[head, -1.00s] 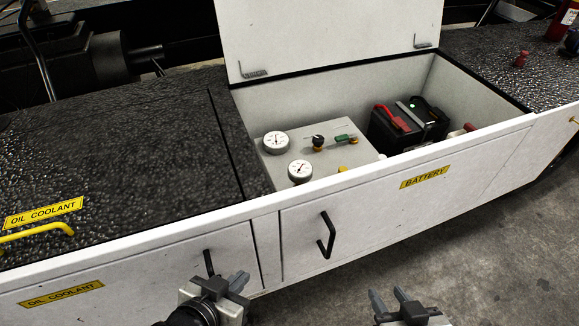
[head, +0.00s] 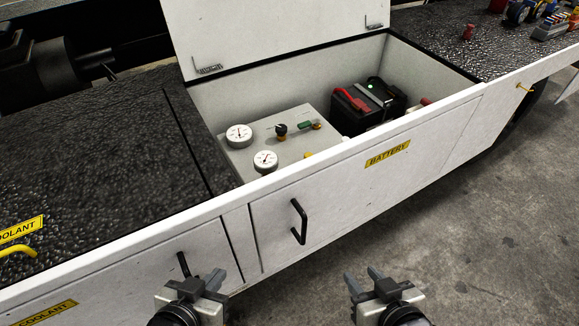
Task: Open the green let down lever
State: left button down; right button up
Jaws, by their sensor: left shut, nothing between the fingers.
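The green let down lever (head: 304,125) is a small green handle on the grey panel (head: 265,137) inside the open battery compartment. Its orange-brown end sits at its right. My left gripper (head: 198,275) is at the bottom of the view, shut and empty, in front of the white cabinet side and well apart from the lever. My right gripper (head: 364,276) is at the bottom centre-right, with its two fingers slightly apart and nothing between them. It is over the floor, outside the compartment and away from the lever.
A black knob (head: 281,130) and two white gauges (head: 239,136) are beside the lever. A black battery (head: 352,108) stands to the right. The raised white lid (head: 270,35) is behind. The front wall (head: 350,157) stands between my grippers and the panel.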

aim_at(306, 124)
jog(key=u, duration=3.25)
jog(key=k, duration=2.45)
jog(key=z, duration=1.4)
